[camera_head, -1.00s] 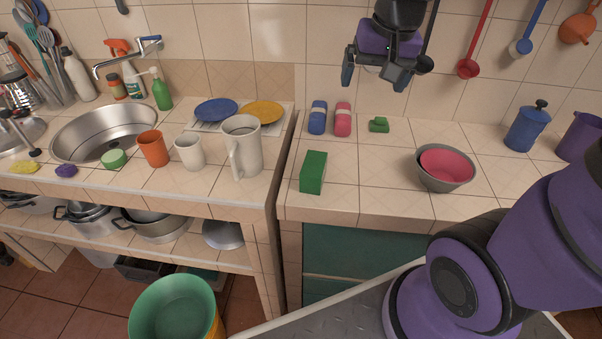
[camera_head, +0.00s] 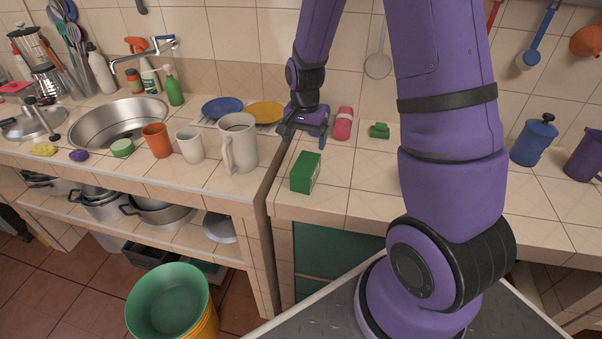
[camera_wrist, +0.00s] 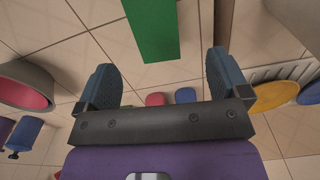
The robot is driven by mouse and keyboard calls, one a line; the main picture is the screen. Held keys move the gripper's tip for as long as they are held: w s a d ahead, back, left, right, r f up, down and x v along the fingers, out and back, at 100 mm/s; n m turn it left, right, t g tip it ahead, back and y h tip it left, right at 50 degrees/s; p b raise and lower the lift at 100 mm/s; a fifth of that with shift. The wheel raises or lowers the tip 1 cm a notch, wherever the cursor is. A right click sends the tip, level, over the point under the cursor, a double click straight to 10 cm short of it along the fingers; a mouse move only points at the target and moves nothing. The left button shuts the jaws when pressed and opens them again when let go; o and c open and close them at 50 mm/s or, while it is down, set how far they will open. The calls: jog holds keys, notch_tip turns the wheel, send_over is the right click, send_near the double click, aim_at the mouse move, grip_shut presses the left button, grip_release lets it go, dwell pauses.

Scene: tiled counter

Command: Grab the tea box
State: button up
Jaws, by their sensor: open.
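The green tea box (camera_head: 305,172) stands on the counter near the left front edge of the right-hand section. In the wrist view, part of the green box (camera_wrist: 152,28) shows at the top, ahead of the fingertips and cut off by the frame edge. My gripper (camera_head: 303,134) is above the counter, behind the box in the head view, pointing down. In the wrist view, the two fingers of my gripper (camera_wrist: 162,78) are spread wide with nothing between their tips. The box is apart from both fingers.
A pink item (camera_head: 342,123) and a small green item (camera_head: 379,130) lie right of my gripper. A white jug (camera_head: 238,143) and plates (camera_head: 265,112) stand left. A grey bowl (camera_wrist: 22,85) with a pink one inside shows in the wrist view; my arm hides it in the head view.

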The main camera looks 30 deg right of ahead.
aim_at(306, 163)
notch_tip(306, 163, down, 5)
jog(key=shift+f, duration=0.1)
jog(key=shift+s+d+f, duration=0.1)
jog(key=shift+s+f, duration=0.05)
jog(key=shift+f, duration=1.25)
jog(key=shift+s+f, duration=0.15)
jog(key=shift+f, duration=1.2)
jog(key=c, duration=1)
